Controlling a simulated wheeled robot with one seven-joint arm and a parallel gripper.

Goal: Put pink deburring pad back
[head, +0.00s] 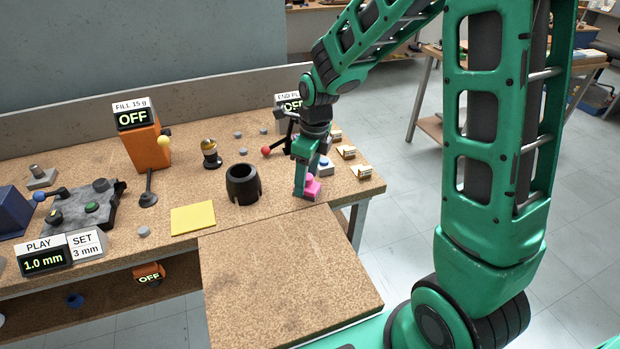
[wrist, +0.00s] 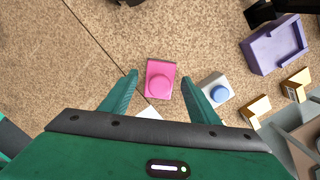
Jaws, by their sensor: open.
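The pink deburring pad (head: 313,187) is a small pink block with a round pink knob. It lies on the cork-coloured bench top near the front right edge. In the wrist view the pink pad (wrist: 160,72) sits between the two green fingers, with a gap on each side. My gripper (head: 306,188) is open, pointing down over the pad; its fingers also show in the wrist view (wrist: 160,76). A white patch lies just below the pad in the wrist view, partly hidden by my gripper. How high the fingertips are is hard to tell.
A grey block with a blue knob (wrist: 214,90) stands close beside the right finger. Further right are a purple holder (wrist: 273,46) and small labelled wooden blocks (head: 347,152). A black cup (head: 243,185) and a yellow sheet (head: 193,218) lie left. The front board (head: 290,280) is clear.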

